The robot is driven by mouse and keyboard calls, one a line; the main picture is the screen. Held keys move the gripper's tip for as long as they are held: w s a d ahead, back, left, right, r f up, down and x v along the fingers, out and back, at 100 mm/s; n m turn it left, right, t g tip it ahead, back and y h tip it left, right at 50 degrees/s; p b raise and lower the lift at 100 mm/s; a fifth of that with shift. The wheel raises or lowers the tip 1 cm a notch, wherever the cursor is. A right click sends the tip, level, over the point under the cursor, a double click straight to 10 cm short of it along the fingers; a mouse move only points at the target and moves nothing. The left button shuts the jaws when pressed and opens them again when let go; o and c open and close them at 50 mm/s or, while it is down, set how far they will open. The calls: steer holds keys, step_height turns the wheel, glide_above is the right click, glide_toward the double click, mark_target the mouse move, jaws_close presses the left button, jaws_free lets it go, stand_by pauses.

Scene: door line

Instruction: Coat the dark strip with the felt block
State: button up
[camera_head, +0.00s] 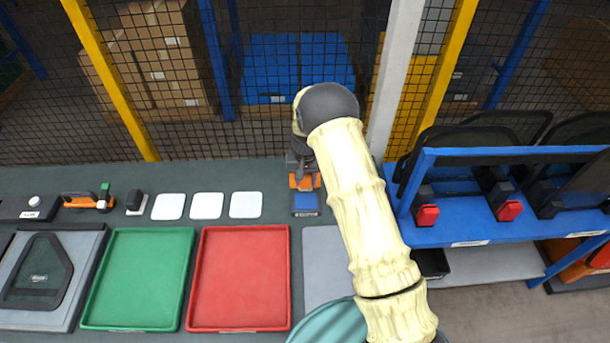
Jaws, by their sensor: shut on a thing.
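My gripper (305,182) is above the bench, right of the red tray, with orange at its fingertips. It is shut on a small dark thing, mostly hidden between the fingers; I cannot tell whether it is the felt block. A blue pad with a dark labelled edge (306,202) lies just below the fingertips in the picture; contact cannot be judged. A small black block with a pale base (136,203) stands at the left, beside the white squares. A dark-bordered triangular pane (38,270) lies on a grey panel at the far left. I cannot single out the dark strip.
A green tray (138,280) and a red tray (240,280) lie empty on the bench. White squares (207,206) and an orange tool (88,201) lie behind them. A blue rack (460,228) with red-tipped parts stands right. Mesh fencing runs behind. My arm hides the bench's right part.

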mark_target(306, 189)
steer(key=shift+s, duration=0.15)
steer(key=shift+d+f+b, duration=0.15)
steer(key=shift+f+b, duration=0.8)
steer(key=shift+f, duration=0.8)
steer(key=shift+f+b, duration=0.35)
steer(key=shift+f, duration=0.9)
steer(key=shift+a, duration=0.2)
steer(key=shift+d, duration=0.1)
steer(key=shift+f+b, duration=0.55)
steer(key=shift+b, duration=0.15)
